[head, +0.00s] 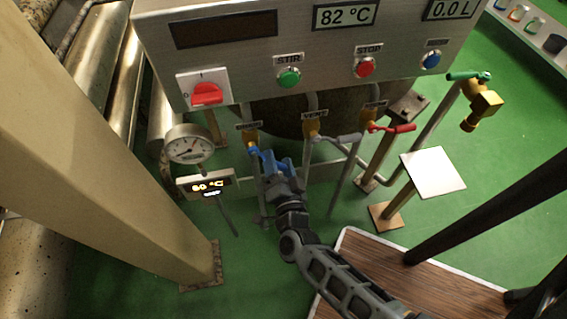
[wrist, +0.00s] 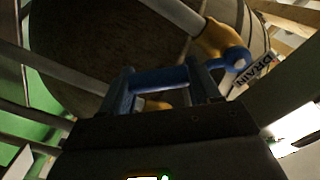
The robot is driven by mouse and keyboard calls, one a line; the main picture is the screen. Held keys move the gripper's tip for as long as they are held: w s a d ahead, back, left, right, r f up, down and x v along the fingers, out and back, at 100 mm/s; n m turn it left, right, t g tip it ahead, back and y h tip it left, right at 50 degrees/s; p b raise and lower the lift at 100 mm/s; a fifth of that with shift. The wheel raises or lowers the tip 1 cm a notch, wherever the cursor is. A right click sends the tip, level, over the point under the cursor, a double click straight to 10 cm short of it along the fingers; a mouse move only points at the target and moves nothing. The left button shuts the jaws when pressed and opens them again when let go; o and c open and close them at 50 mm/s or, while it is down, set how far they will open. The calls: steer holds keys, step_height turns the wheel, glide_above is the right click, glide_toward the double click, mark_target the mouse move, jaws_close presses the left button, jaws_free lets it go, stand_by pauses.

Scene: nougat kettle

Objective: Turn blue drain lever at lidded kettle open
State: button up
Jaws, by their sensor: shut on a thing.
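The blue drain lever (head: 255,152) sits on a brass valve (head: 250,137) below the left part of the control panel. My gripper (head: 279,166) is at the lever and covers part of it. In the wrist view, the blue lever (wrist: 162,79) runs from its round pivot at the right, beside a DRAIN label (wrist: 256,74), across to the left between the fingers. My gripper (wrist: 161,92) is shut on the lever there. The rounded kettle body (head: 325,113) shows behind the valves; its lid cannot be made out.
A grey-handled valve (head: 345,138) and a red-handled valve (head: 395,128) stand to the right of the blue lever. A dial gauge (head: 188,146) and a small temperature display (head: 207,184) are close on the left. A beige post (head: 110,130) rises at the left.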

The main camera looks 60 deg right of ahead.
steer(key=shift+w+a+f+m+b, duration=0.5)
steer(key=shift+w+m+b, duration=0.3)
steer(key=shift+m, duration=0.55)
steer(key=shift+w+a+f+m+b, duration=0.35)
steer(key=shift+w+a+m+b, duration=0.25)
steer(key=shift+m+b, duration=0.6)
steer(key=shift+w+a+f+m+b, duration=0.4)
steer(key=shift+w+a+m+b, duration=0.2)
steer(key=shift+m, duration=0.95)
steer(key=o, duration=1.4)
steer(key=shift+w, duration=0.1)
steer(key=v, duration=0.7)
steer(key=shift+s+a, duration=0.3)
